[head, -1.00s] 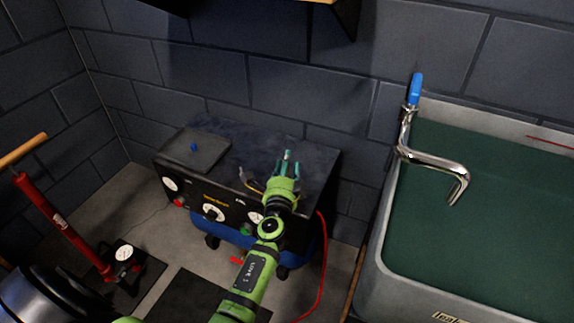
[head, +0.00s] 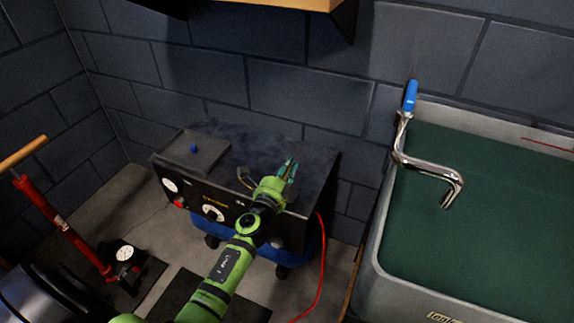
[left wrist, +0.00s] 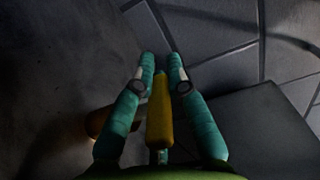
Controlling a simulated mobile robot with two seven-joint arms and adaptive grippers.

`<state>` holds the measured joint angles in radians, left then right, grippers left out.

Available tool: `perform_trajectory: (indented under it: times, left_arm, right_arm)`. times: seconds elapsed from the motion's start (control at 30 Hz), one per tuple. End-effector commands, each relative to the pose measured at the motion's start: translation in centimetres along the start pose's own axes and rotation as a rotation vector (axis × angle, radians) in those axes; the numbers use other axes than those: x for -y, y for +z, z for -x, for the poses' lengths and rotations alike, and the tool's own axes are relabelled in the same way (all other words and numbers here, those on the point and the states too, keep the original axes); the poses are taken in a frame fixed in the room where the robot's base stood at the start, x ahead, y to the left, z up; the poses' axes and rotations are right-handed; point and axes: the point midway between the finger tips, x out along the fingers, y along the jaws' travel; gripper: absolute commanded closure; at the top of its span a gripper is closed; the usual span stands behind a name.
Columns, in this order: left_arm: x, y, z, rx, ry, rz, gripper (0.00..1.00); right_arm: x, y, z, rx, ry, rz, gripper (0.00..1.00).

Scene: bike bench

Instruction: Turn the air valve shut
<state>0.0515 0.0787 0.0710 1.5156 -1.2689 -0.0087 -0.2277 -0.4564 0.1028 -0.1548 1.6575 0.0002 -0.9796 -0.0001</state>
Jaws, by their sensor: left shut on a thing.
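The air valve's yellow lever (left wrist: 160,112) lies lengthwise between the teal fingers of my left gripper (left wrist: 161,72) in the left wrist view. A brownish fitting (left wrist: 98,122) shows just left of the lever, partly behind a finger. In the head view my left gripper (head: 290,168) is over the right part of the compressor's dark top (head: 265,150), pointing up and right. It is shut on the lever, which the gripper mostly hides there. My right gripper is not in view.
A grey sink (head: 375,265) with a blue-handled tap (head: 410,97) stands right. A red floor pump (head: 65,230) stands left. A wooden shelf (head: 290,4) overhangs above.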

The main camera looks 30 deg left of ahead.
Motion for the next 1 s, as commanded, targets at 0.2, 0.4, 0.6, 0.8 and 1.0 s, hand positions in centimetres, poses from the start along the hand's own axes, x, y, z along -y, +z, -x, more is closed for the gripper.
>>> perform_trajectory:
  times: [0.2, 0.4, 0.6, 0.8, 1.0]
  left_arm:
    - [-0.1, 0.0, 0.0, 0.001, 0.002, 0.001, 1.00]
    - [-0.1, 0.0, 0.0, 0.002, 0.001, 0.001, 0.60]
    - [-0.1, 0.0, 0.1, 0.002, 0.001, 0.001, 0.60]
    - [-0.2, 0.1, 2.0, 0.002, 0.002, -0.003, 0.60]
    - [-0.2, 0.0, 6.2, 0.002, 0.004, 0.002, 0.60]
  right_arm:
    - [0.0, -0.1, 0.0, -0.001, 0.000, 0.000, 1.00]
    - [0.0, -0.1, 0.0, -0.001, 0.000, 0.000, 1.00]
    - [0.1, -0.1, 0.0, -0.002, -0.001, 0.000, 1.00]
    - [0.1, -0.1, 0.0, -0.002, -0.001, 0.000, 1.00]
    - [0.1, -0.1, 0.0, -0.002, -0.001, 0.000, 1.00]
